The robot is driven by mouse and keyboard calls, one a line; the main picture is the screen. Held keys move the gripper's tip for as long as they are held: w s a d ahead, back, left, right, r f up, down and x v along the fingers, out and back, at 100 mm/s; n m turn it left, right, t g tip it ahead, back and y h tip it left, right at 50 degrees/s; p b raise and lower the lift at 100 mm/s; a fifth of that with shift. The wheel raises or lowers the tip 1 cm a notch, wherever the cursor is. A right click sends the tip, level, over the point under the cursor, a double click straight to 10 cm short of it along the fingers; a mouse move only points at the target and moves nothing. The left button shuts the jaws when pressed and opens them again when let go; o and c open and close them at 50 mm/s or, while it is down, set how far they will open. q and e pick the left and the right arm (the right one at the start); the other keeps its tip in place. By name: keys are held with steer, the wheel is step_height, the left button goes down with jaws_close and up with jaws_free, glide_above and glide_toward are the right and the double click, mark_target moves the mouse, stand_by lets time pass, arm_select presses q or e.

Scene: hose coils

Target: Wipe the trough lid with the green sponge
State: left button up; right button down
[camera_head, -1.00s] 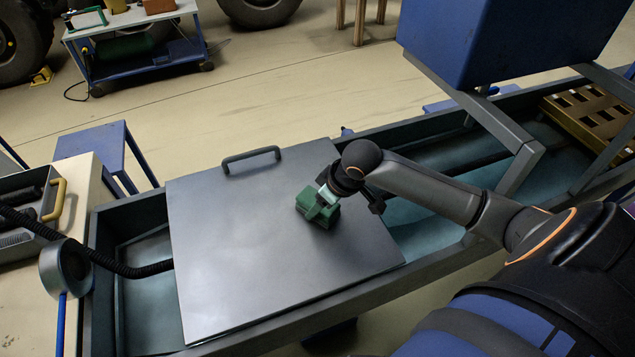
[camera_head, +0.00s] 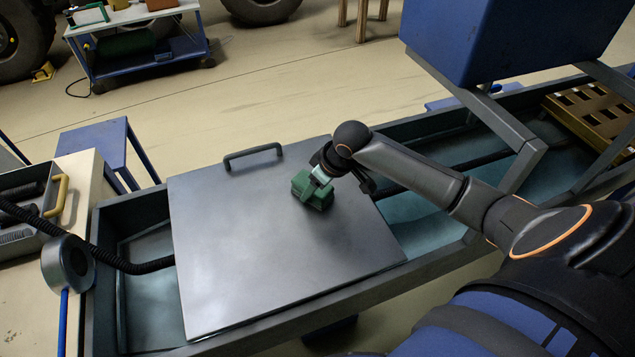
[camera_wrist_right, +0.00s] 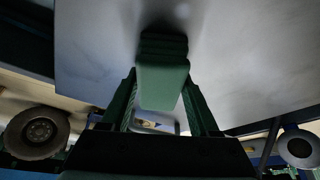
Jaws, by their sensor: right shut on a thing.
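The trough lid (camera_head: 265,255) is a flat grey metal plate with a dark handle (camera_head: 253,153) at its far edge, lying across the trough (camera_head: 125,325). My right gripper (camera_head: 320,181) is shut on the green sponge (camera_head: 311,193) over the upper right part of the lid. The sponge is tilted and seems to touch the lid. In the right wrist view the sponge (camera_wrist_right: 162,82) sits between the two green fingers (camera_wrist_right: 160,112) with its far end at the lid surface (camera_wrist_right: 235,60). My left gripper is not in view.
A blue hopper (camera_head: 500,35) on grey supports stands over the trough at the right. A yellow slotted crate (camera_head: 590,115) lies at the far right. A black hose (camera_head: 140,268) enters at the left, near a round grey lamp-like head (camera_head: 68,264). Most of the lid is bare.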

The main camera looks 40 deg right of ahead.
mark_target(308, 171)
steer(key=shift+w+d, duration=0.3)
steer(key=shift+w, duration=0.8)
steer(key=shift+w+d, duration=0.25)
steer(key=shift+w, duration=0.8)
steer(key=shift+r, duration=3.55)
